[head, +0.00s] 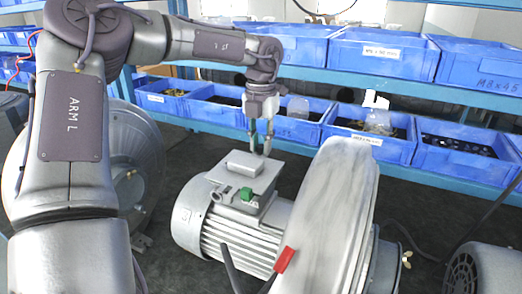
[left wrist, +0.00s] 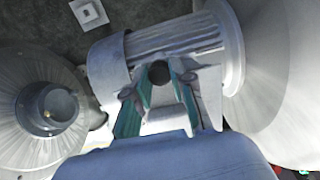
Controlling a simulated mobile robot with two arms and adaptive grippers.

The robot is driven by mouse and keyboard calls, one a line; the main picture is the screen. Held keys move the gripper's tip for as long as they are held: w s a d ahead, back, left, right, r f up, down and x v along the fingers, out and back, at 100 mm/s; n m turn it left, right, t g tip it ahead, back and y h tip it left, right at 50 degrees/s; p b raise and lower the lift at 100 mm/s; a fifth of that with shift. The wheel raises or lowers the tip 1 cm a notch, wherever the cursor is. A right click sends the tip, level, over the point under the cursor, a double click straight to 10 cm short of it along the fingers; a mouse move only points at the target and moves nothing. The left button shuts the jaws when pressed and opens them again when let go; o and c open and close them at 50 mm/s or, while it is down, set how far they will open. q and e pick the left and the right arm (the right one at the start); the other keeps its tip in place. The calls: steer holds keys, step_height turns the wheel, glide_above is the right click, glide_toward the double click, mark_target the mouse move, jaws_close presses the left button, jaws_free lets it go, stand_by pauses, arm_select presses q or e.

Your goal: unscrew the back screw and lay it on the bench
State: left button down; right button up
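The grey blower motor (head: 235,225) lies on the dark bench, with a flat metal terminal box (head: 248,175) on top and a green part on its side. My left gripper (head: 262,150) points down at the far edge of this box. Its two fingers stand apart. In the left wrist view a dark round thing (left wrist: 159,74) shows between the fingertips of my left gripper (left wrist: 162,80); I cannot tell if it is the back screw's head or a hole. No screw is clearly seen in the head view. My right gripper is out of view.
The large round blower housing (head: 335,215) stands right of the motor, with a red piece (head: 285,259) in front. Blue bins (head: 375,140) line the shelf behind. Another motor (head: 485,272) is at the lower right. Some bare bench (head: 170,265) shows left of the motor.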

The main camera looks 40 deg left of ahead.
arm_select(q)
steer(key=shift+f+n+b, duration=0.1)
steer(key=shift+n+b, duration=0.45)
steer(key=shift+n, duration=0.15)
steer(key=n+b, duration=0.1)
steer(key=n, duration=0.1)
steer(key=shift+n, duration=0.4)
steer(key=n+b, duration=0.2)
steer(key=n, duration=0.4)
steer(key=shift+b, duration=0.4)
steer(key=shift+n, duration=1)
steer(key=n, duration=0.4)
steer(key=shift+n, duration=0.4)
steer(key=n, duration=0.4)
steer(key=shift+n, duration=0.4)
steer(key=n, duration=0.3)
steer(key=c, duration=1.3)
jaws_free()
steer(key=shift+o, duration=0.2)
